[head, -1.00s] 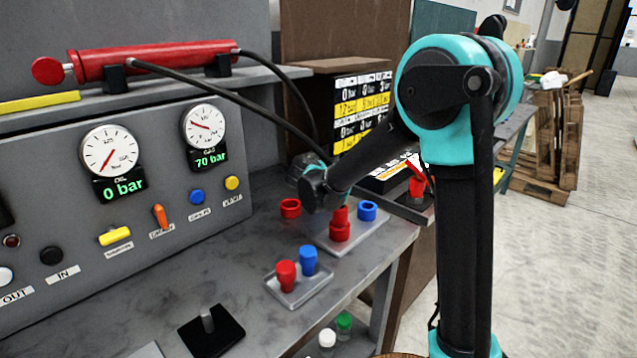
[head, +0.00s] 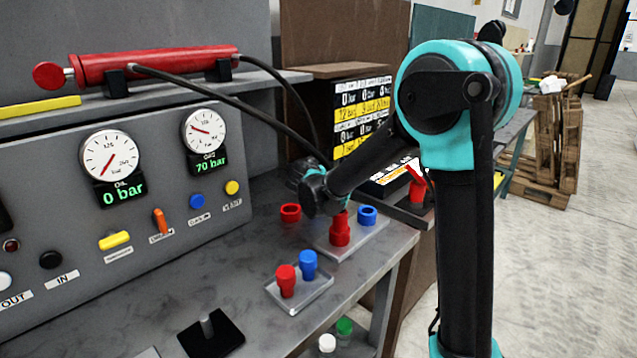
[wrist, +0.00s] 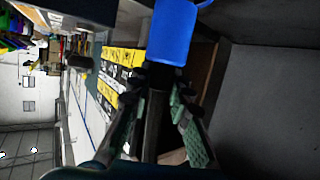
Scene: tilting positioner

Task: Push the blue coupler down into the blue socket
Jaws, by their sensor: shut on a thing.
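In the wrist view my gripper (wrist: 158,80) is shut on a blue coupler (wrist: 174,38), which sticks out past the fingertips at the top of the picture. A dark hose-like shape runs between the fingers. In the head view my wrist hangs over the bench, close to a red fitting (head: 340,232) on a metal plate (head: 352,246). My fingers and the held coupler are hidden there by the arm. A blue ring-shaped piece (head: 367,215), open at the top, stands to the right of the red fitting. I cannot tell whether it is the blue socket, or whether the coupler touches a socket.
A red ring (head: 290,212) lies left of the plate. A small tray (head: 300,294) in front holds a red plug (head: 286,280) and a blue plug (head: 308,264). A gauge panel (head: 150,190) stands left. Black hoses run from a red cylinder (head: 155,63).

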